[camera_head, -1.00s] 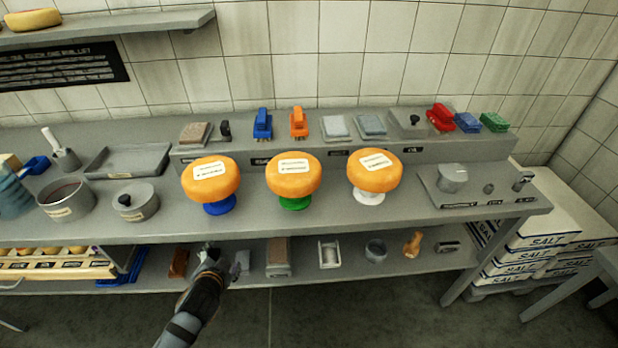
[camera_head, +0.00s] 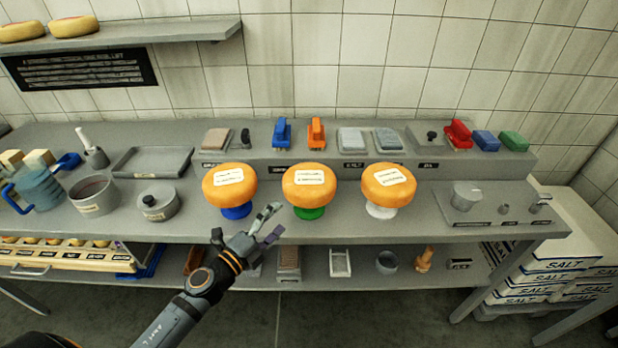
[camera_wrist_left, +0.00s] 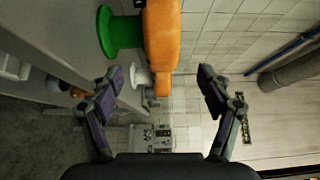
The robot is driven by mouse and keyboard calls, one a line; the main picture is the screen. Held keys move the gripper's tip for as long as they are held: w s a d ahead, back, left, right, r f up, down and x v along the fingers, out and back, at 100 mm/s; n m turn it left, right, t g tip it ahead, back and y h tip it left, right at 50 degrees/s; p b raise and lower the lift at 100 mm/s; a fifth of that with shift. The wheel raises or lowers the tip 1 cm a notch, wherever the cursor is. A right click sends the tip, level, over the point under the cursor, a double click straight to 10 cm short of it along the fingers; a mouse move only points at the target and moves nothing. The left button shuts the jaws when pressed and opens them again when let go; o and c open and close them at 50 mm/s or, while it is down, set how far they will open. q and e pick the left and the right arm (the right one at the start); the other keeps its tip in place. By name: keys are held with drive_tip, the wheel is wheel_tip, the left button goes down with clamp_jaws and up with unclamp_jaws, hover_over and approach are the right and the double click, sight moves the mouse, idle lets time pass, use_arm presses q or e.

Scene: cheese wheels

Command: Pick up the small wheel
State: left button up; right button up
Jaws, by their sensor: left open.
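Three orange cheese wheels with white labels stand on the table: the left wheel (camera_head: 229,187) on a blue stand (camera_head: 237,211), the middle wheel (camera_head: 309,187) on a green stand (camera_head: 308,212), the right wheel (camera_head: 389,189) on a white stand (camera_head: 381,211). They look nearly alike in size, so I cannot tell which is the small one. My left gripper (camera_head: 271,223) is open and empty, in front of the gap between the blue and green stands. In the left wrist view, the middle wheel (camera_wrist_left: 162,35) and green stand (camera_wrist_left: 120,32) show ahead of the open fingers (camera_wrist_left: 161,80). My right gripper is out of view.
A raised ledge behind the wheels holds staplers, sponges and brushes. A scale-like plate (camera_head: 466,196) is right. More tools lie on the lower shelf. Salt boxes (camera_head: 545,270) are at right.

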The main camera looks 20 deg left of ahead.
sight(297, 201)
use_arm(q)
drive_tip(key=p+x, duration=0.1)
drive_tip(key=x, duration=0.2)
drive_tip(key=shift+w+d+p, duration=0.1)
drive_tip(key=shift+d+p, duration=0.25)
drive_tip(key=shift+w, duration=0.15)
drive_tip(key=shift+w+d+r+p, duration=0.2)
drive_tip(key=shift+w+p, duration=0.2)
drive_tip(key=shift+w, duration=0.2)
drive_tip(key=shift+w+d+r+p, duration=0.2)
drive_tip(key=shift+w+p, duration=0.15)
drive_tip(key=shift+w, duration=0.2)
drive_tip(key=x, duration=0.2)
drive_tip(key=shift+w+d+f, duration=0.15)
drive_tip(key=shift+w+f, duration=0.05)
drive_tip(key=shift+w+d+f, duration=0.1)
drive_tip(key=shift+w, duration=0.1)
drive_tip(key=shift+s, duration=0.15)
drive_tip(key=shift+c, duration=1)
clamp_jaws()
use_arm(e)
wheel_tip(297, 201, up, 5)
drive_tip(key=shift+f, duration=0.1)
